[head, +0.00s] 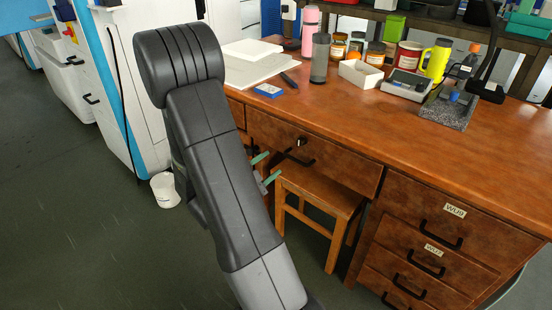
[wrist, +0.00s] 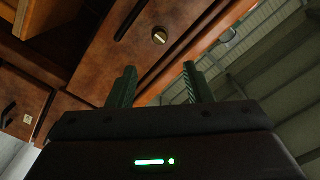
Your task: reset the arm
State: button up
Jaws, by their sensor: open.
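My arm rises through the middle of the head view and folds over at the top. My gripper (head: 266,171) shows only in part from behind the arm, its two green fingers pointing right, in front of the desk's drawer front and above the stool. In the wrist view my gripper (wrist: 158,85) has its two fingers apart with nothing between them. Beyond them are the drawer front (wrist: 90,60) with its keyhole and the underside edge of the desktop.
A white bin (head: 165,190) stands on the floor beside a white-and-blue machine (head: 125,80). The floor at lower left is clear.

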aim_at(299, 143)
jog(key=shift+s+a, duration=0.2)
jog(key=shift+s, duration=0.05)
jog(key=b+x, duration=0.2)
jog(key=x, duration=1.2)
